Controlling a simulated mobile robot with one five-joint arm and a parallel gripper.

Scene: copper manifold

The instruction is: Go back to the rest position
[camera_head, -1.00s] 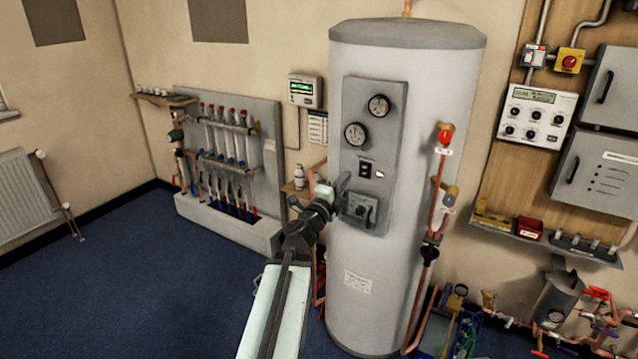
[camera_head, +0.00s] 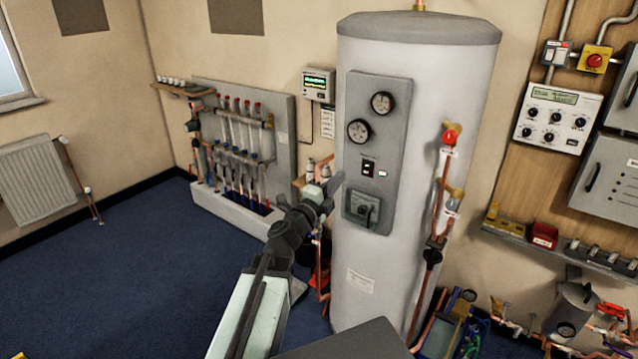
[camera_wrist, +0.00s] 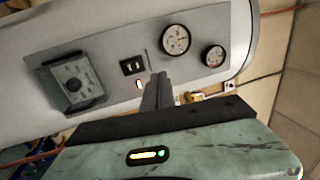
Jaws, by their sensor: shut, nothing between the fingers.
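My gripper (camera_head: 332,179) is in the middle of the head view, at the end of my raised arm. It is shut and empty, in front of the left side of the grey cylinder (camera_head: 400,280) and its control panel. In the wrist view my gripper's fingers (camera_wrist: 158,92) are together and point at the panel (camera_wrist: 110,50). The panel carries two round gauges (camera_wrist: 175,40), a dark rocker switch (camera_wrist: 132,65), a small lit indicator (camera_wrist: 139,85) and a square dial box (camera_wrist: 72,82). From these views I cannot tell whether the fingertips touch anything.
A pipe manifold board (camera_head: 240,140) stands on the back wall at left. Copper pipes with a red valve (camera_head: 450,136) run down the cylinder's right side. Wall boxes (camera_head: 555,118) and a parts shelf (camera_head: 560,250) are at right. Blue floor (camera_head: 110,270) is clear at left.

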